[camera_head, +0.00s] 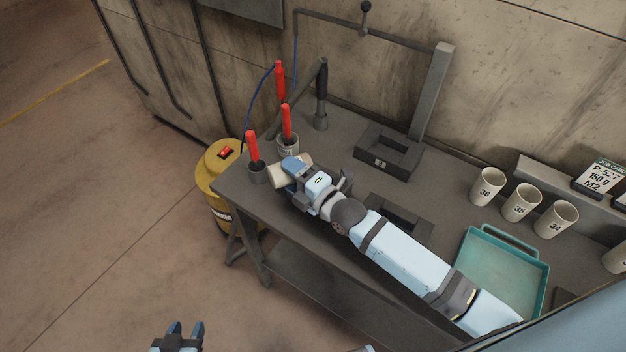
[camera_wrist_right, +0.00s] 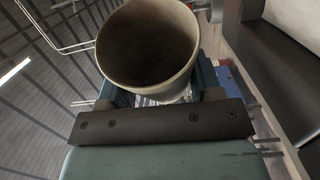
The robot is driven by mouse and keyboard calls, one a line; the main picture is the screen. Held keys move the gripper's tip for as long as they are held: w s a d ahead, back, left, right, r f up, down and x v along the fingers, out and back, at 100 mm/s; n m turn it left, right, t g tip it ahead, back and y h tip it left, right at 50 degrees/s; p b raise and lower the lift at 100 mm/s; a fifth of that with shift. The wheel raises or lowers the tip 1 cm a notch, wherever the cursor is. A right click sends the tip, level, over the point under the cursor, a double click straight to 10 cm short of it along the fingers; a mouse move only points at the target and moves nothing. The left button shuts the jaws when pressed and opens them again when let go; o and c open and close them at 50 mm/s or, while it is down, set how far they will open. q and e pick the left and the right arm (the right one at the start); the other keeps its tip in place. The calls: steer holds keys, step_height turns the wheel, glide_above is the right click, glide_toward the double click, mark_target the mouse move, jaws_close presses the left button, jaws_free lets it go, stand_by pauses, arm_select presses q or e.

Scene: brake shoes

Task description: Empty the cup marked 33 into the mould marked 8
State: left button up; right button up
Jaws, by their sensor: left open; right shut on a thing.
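My right gripper (camera_head: 296,172) is shut on a beige cup (camera_head: 277,179), above the table's left end beside the red-handled tools. The cup looks tilted in the head view and no number shows on it. In the right wrist view the cup (camera_wrist_right: 146,45) sits between the fingers, its mouth visible and its inside dark; I cannot tell what it holds. A dark mould (camera_head: 402,152) stands at the back, its small label too small to read surely. Another dark mould (camera_head: 405,213) is partly hidden behind my right arm. My left gripper (camera_head: 184,328) is open and empty, low in front of the table.
Cups marked 36 (camera_head: 487,187), 35 (camera_head: 521,203) and 34 (camera_head: 556,219) stand at right, with another cup (camera_head: 617,258) at the edge. A teal tray (camera_head: 540,290) lies before them. Red-handled tools (camera_head: 286,124) stand in holders near my right gripper. A yellow bin (camera_head: 212,165) stands left.

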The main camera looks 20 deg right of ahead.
mark_target(301, 156)
steer(key=shift+d+r+m+t, duration=0.2)
steer(key=shift+m+t, duration=0.1)
steer(key=shift+m, duration=0.2)
steer(key=shift+r, duration=0.3)
steer(key=shift+w+d+r+m+p, duration=0.1)
steer(key=shift+d+r+m+p, duration=0.1)
steer(key=shift+r+m, duration=0.25)
steer(key=shift+d+r+m+p, duration=0.1)
steer(key=shift+r+m+p, duration=0.05)
steer(key=shift+r+m, duration=0.25)
steer(key=shift+d+r+m+t, duration=0.15)
steer(key=shift+d+m+t, duration=0.15)
steer(key=shift+m+t, duration=0.5)
stand_by(0.4)
steer(key=shift+w+d+r+m+t+p, duration=0.15)
steer(key=shift+d+r+m, duration=0.1)
steer(key=shift+r+m, duration=0.4)
steer(key=shift+s+d+r+m+t+p, duration=0.1)
steer(key=shift+d+r+m+t+p, duration=0.1)
steer(key=shift+r+m, duration=0.45)
